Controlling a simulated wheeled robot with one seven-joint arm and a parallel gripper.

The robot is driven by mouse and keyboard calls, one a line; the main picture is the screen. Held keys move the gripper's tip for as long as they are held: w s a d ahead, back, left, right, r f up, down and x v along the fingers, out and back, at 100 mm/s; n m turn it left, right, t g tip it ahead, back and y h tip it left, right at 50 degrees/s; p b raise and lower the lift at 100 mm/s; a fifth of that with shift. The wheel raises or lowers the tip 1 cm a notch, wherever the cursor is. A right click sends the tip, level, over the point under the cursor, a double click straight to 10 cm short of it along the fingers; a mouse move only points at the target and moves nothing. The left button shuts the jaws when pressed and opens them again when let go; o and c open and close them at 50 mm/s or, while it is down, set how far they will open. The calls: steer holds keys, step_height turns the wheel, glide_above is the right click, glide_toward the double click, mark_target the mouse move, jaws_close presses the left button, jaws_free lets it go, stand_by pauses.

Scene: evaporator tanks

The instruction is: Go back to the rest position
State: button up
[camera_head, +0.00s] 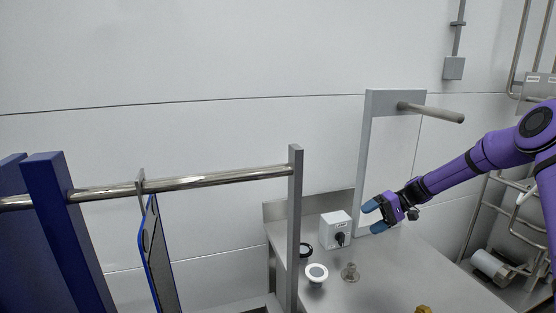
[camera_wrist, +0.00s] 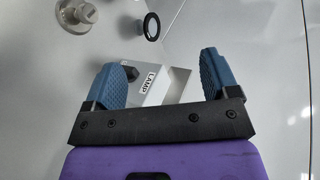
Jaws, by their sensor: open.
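My gripper (camera_head: 367,217) is at the end of my purple arm, above the back right part of the steel table (camera_head: 390,285). Its two blue fingers stand apart with nothing between them. In the wrist view my gripper (camera_wrist: 165,82) is also open and empty. A white switch box (camera_head: 335,229) with a black knob stands on the table to the left of my gripper. In the wrist view this box (camera_wrist: 157,84) carries the label "LAMP" and shows beyond the fingers, partly hidden by the left finger.
A yellow part (camera_head: 423,309) is at the lower edge. A grey post with a rod (camera_head: 432,112) rises behind my gripper. A steel rail (camera_head: 190,181) holds a blue-edged panel (camera_head: 158,255).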

steer(key=s+a+r+t+h, duration=0.25)
steer(key=s+r+h, duration=0.65)
steer(key=s+r, duration=1.15)
steer(key=s+d+r+t+h, duration=0.1)
steer(key=s+r+t, duration=0.1)
steer(key=s, duration=0.9)
steer(key=s+d+r+m+t+h, duration=0.1)
steer(key=s+r, duration=0.4)
steer(key=s, duration=0.6)
steer(key=shift+s+d+t+h, duration=0.45)
steer(key=shift+t+h, duration=0.25)
steer(key=shift+t, duration=0.45)
